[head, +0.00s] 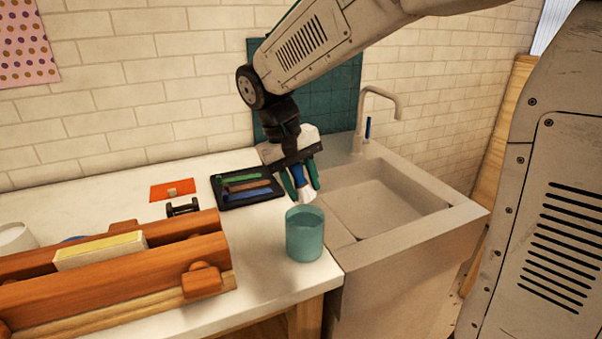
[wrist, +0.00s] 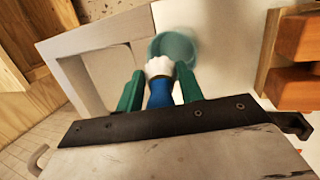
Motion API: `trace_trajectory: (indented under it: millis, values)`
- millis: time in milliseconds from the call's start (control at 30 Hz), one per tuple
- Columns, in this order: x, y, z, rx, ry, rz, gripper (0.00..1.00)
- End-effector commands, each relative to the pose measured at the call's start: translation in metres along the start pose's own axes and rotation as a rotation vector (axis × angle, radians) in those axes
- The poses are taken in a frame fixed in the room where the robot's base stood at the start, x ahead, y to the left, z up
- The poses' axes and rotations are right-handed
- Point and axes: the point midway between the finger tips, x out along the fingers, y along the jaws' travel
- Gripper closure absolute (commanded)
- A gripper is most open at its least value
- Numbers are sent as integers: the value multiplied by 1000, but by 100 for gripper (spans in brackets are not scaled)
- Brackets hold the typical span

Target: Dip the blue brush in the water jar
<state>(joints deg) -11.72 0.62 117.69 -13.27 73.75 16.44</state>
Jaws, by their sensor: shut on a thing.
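A teal water jar (head: 305,236) stands on the white counter near its front right corner, beside the sink. My gripper (head: 302,188) is just above the jar, shut on a blue brush (head: 299,178) with white bristles pointing down. The bristle tip is over the jar's back rim in the head view; I cannot tell whether it is inside. In the wrist view the brush (wrist: 160,92) sits between the green fingers of my gripper (wrist: 157,88), and its white tip overlaps the near edge of the jar (wrist: 172,46).
A black tray (head: 232,204) with several coloured tools lies behind the jar to the left. A white sink (head: 385,215) with a tap (head: 375,92) is on the right. A wooden rack (head: 150,262) fills the left counter, near an orange card (head: 172,189).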

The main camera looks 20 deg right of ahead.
Motion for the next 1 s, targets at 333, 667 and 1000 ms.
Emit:
trace_trajectory:
  millis: [333, 667, 1000]
  values:
    - [34, -9, -5, -2, -2, 1, 89]
    - [61, -16, -9, -1, -1, 1, 89]
    - [70, -18, -11, -1, 0, 0, 89]
